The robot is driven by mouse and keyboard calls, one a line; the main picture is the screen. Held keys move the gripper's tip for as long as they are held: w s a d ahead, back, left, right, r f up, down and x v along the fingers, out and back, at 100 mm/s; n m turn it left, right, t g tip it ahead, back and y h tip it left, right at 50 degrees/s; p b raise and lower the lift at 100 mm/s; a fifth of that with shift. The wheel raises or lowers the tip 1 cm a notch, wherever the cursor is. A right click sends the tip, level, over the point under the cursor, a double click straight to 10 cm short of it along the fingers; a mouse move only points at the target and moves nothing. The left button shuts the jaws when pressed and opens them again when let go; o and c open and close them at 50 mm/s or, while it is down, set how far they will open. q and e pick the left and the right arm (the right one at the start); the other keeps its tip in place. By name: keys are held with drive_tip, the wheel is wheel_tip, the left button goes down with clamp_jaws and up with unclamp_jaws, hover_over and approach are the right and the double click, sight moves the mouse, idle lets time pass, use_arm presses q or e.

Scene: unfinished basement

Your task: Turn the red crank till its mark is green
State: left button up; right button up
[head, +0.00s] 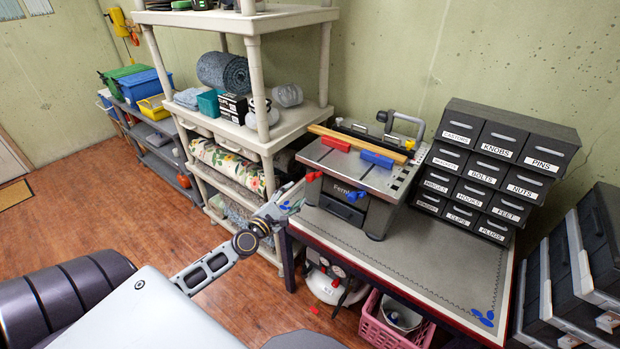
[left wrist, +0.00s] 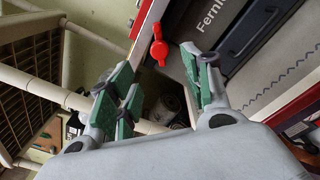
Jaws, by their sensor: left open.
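The red crank (head: 313,176) sits on the front left of a grey bench-top tool stand (head: 345,181) on the table. It also shows in the left wrist view (left wrist: 158,45), near the top, just beyond the fingers. I cannot make out its mark. My left gripper (head: 284,204) is open and empty, below and left of the crank in the head view and apart from it. In the left wrist view its green-padded fingers (left wrist: 163,88) are spread, with the crank ahead of the gap between them. My right gripper is not in view.
A blue crank (head: 356,195) is on the stand's front. The table (head: 440,262) has bare room in front. A labelled drawer cabinet (head: 497,160) stands to the right. A cream shelf (head: 283,125) is close on the left. A pink basket (head: 385,325) is below.

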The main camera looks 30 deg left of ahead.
sight(308, 179)
use_arm(q)
drive_tip(key=shift+w+p, duration=0.5)
drive_tip(key=shift+w, duration=4.35)
drive_tip(key=shift+w+d, duration=0.1)
drive_tip(key=shift+w, duration=0.7)
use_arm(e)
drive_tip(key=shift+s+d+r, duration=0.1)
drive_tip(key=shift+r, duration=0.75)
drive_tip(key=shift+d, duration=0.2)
use_arm(q)
drive_tip(key=shift+c, duration=0.6)
drive_tip(key=c, duration=0.9)
